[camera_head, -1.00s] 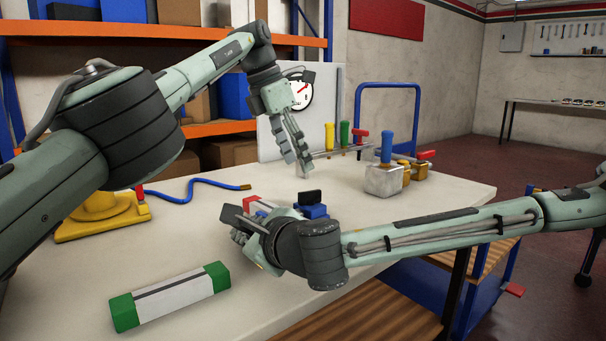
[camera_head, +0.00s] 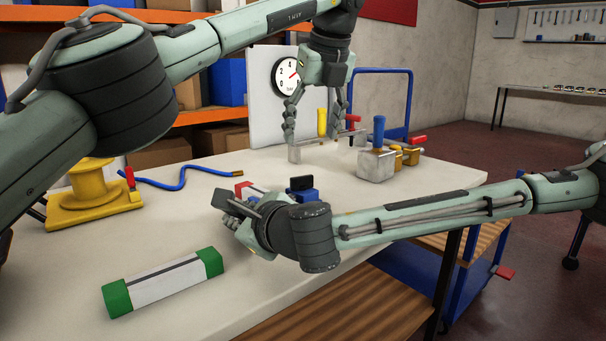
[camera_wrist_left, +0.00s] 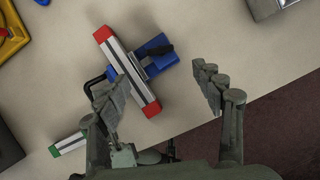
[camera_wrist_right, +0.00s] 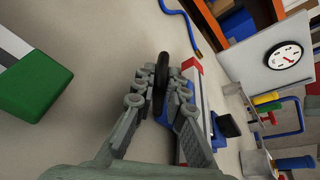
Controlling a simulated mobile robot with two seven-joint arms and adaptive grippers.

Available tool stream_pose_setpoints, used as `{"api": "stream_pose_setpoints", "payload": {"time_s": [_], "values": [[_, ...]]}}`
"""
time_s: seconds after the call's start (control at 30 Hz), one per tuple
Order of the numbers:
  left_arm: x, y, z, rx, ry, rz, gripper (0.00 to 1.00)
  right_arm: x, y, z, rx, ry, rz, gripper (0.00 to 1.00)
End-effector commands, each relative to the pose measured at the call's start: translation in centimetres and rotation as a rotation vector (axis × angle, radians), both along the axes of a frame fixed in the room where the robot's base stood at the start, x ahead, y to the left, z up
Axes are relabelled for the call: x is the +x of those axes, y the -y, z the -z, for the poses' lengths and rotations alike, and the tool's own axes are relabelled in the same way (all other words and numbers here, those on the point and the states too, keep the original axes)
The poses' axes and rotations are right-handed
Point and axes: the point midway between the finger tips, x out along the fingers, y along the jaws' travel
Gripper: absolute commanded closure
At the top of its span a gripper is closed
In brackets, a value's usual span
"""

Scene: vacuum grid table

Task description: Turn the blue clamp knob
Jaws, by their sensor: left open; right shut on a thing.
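The blue clamp (camera_head: 306,195), with a black block on top, sits on the table against a white bar with red ends (camera_wrist_left: 127,70). It shows between the open fingers in the left wrist view (camera_wrist_left: 150,68). My left gripper (camera_head: 316,128) is open and empty, fingers pointing down, above and apart from the clamp.
A green-ended white bar (camera_head: 163,283) lies at the front left. A yellow stand (camera_head: 92,200) and a blue hose (camera_head: 185,182) are at the left. A grey block with a blue handle (camera_head: 379,130) and a gauge panel (camera_head: 262,95) stand at the back.

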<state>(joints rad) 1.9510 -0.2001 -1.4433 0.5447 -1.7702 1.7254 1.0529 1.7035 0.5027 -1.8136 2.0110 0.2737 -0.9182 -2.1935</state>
Motion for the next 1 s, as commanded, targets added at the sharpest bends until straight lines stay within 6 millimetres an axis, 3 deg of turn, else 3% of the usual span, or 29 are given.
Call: {"api": "stream_pose_setpoints", "payload": {"time_s": [0.5, 0.7, 1.0], "values": [[3.3, -1.2, 8.7, -0.001, -0.003, -0.001, 0.33, 0.0, -0.1, -0.1, 0.002, 0.0, -0.002, 1.0], [4.0, -1.5, 10.4, 0.0, -0.001, -0.001, 0.33, 0.0, -0.1, -0.1, 0.002, 0.0, -0.002, 1.0], [4.2, -1.5, 10.7, 0.0, 0.0, 0.0, 0.33, 0.0, -0.1, -0.1, 0.001, 0.001, -0.002, 1.0]]}}
